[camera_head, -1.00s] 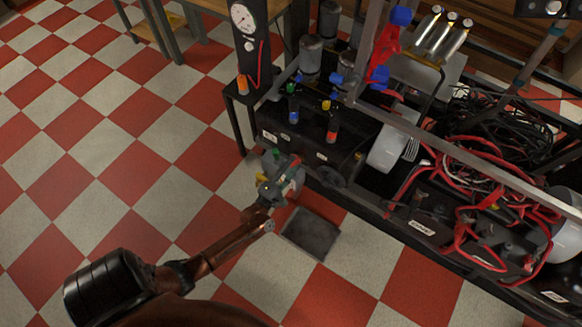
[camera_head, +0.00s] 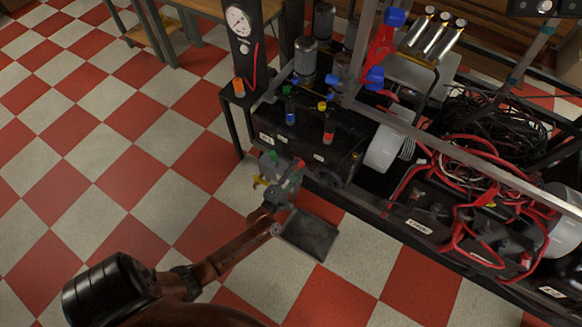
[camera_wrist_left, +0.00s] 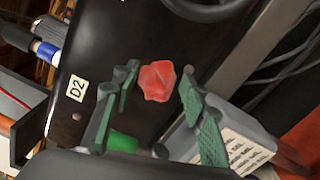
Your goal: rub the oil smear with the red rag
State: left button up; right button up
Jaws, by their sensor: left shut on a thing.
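The red rag (camera_wrist_left: 157,80) is a small crumpled piece at the green fingertips of my left gripper (camera_wrist_left: 160,100) in the left wrist view. My left gripper (camera_head: 287,180) is shut on it. In the head view only a small bit of red shows at the fingertips. The gripper is close to the front of the black box (camera_head: 295,138) on the rig. In the left wrist view the dark face with the D2 label (camera_wrist_left: 77,88) lies behind the rag. I cannot clearly make out the oil smear. My right gripper is not in view.
A dark flat slab (camera_head: 308,235) lies on the checkered floor beside my left arm. Coloured-cap fittings (camera_head: 328,128) stand up from the black box. Red and black cables (camera_head: 470,170) fill the rig's right side. Open floor (camera_head: 90,170) lies to the left.

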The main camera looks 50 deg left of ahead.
pick_arm(q)
jog(key=shift+w+d, duration=0.15)
jog(key=shift+d, duration=0.4)
jog(key=shift+w, duration=0.1)
jog(key=shift+s+a+r+b, duration=0.1)
jog(key=shift+a+b, duration=0.05)
jog(key=shift+a, duration=0.8)
jog(key=shift+s+a+r+b, duration=0.1)
jog(key=shift+a+b, duration=0.05)
jog(key=shift+a, duration=0.8)
jog(key=shift+a+r, duration=0.25)
jog(key=shift+a, duration=0.05)
jog(key=shift+w, duration=0.1)
jog(key=p+v, duration=0.1)
jog(key=v, duration=0.5)
jog(key=shift+d+f, duration=0.3)
jog(key=shift+f, duration=0.05)
jog(key=shift+s, duration=0.2)
